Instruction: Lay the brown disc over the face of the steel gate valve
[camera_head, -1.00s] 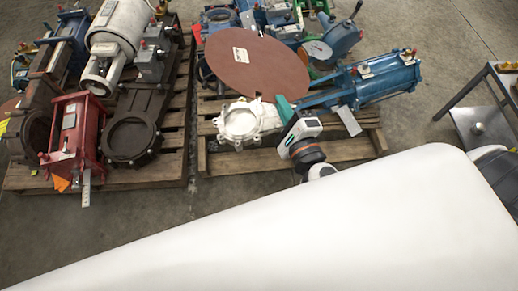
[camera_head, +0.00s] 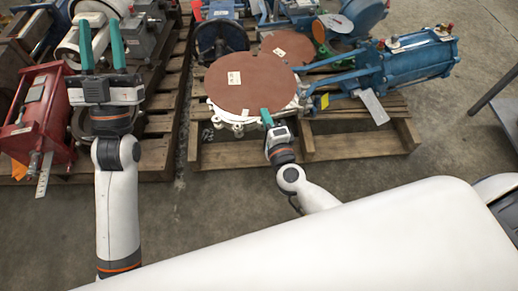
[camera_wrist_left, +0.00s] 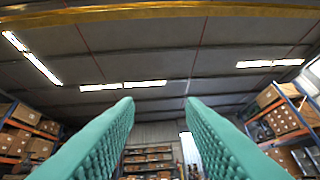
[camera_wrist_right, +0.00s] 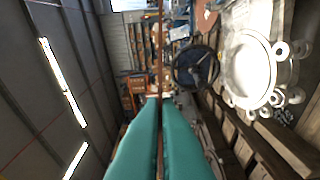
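A large brown disc (camera_head: 250,82) with a white label hangs level over the pale steel gate valve (camera_head: 237,126), covering most of its face in the head view. Only lugs along the valve's front edge show there. My right gripper (camera_head: 266,113) is shut on the disc's near edge. In the right wrist view the disc (camera_wrist_right: 159,50) appears edge-on as a thin brown line between the fingertips. The valve's round face (camera_wrist_right: 250,68) lies below it, with a gap between. My left gripper (camera_head: 101,32) is open and empty, fingers pointing up, at the left; its wrist view shows the ceiling.
A second brown disc (camera_head: 290,46) lies behind the held one. A blue actuator (camera_head: 410,62) extends right from the valve on the wooden pallet (camera_head: 345,142). A red valve (camera_head: 38,115) stands on the left pallet. Bare floor lies between and in front of the pallets.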

